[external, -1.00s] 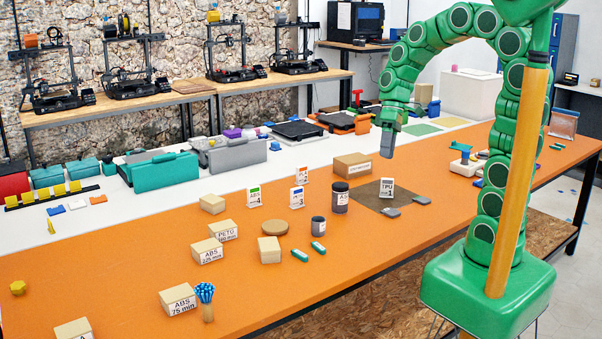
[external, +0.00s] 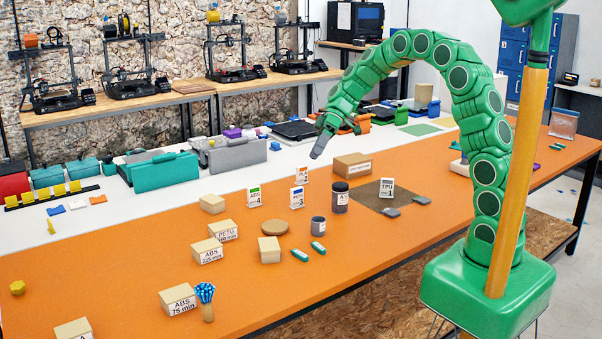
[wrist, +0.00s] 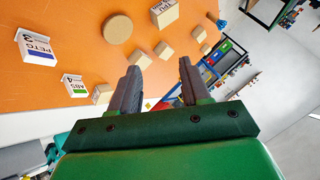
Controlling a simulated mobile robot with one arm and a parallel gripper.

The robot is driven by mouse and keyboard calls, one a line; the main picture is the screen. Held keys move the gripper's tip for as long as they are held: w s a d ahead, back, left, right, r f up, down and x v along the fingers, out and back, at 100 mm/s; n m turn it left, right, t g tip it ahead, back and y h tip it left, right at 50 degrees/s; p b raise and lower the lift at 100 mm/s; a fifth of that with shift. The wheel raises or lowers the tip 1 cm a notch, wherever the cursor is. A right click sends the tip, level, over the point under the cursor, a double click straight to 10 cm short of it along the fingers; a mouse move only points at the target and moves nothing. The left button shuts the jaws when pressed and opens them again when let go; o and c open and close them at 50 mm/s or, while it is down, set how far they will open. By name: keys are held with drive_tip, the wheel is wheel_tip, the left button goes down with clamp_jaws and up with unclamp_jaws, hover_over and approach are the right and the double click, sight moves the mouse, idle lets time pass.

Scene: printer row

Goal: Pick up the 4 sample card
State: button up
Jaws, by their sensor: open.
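The 4 sample card (external: 254,197) is a small white card with a green band, marked ABS 4. It stands upright on the orange table. It also shows in the wrist view (wrist: 74,84), left of the fingers and turned in the picture. My gripper (external: 317,152) is open and empty in the air, above and to the right of the card in the external view. In the wrist view its two dark fingers (wrist: 160,66) are apart with nothing between them.
Card 3 (external: 297,198) with a blue band and an orange-banded card (external: 302,175) stand just right of card 4. A small box (external: 212,204) and a round brown disc (external: 275,227) are close by. A dark jar (external: 340,199) stands further right.

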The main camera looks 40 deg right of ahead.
drive_tip(key=w+a+f+n+t+y, duration=0.1)
drive_tip(key=w+f, duration=0.2)
drive_tip(key=w, duration=0.3)
drive_tip(key=w+a+f+n+y, duration=0.2)
drive_tip(key=w+f, duration=0.1)
drive_tip(key=w, duration=0.3)
drive_tip(key=n+t+y, duration=0.2)
drive_tip(key=n, duration=0.1)
approach(254, 187)
drive_tip(key=x, duration=0.2)
drive_tip(key=shift+w+a+f, duration=0.15)
drive_tip(key=shift+a+f, duration=0.25)
drive_tip(key=shift+x, duration=1.1)
drive_tip(key=shift+f+x, duration=0.1)
drive_tip(key=shift+x, duration=1.15)
drive_tip(key=shift+f+x, duration=0.15)
drive_tip(key=shift+x, duration=1.1)
drive_tip(key=shift+w+d, duration=0.1)
clamp_jaws()
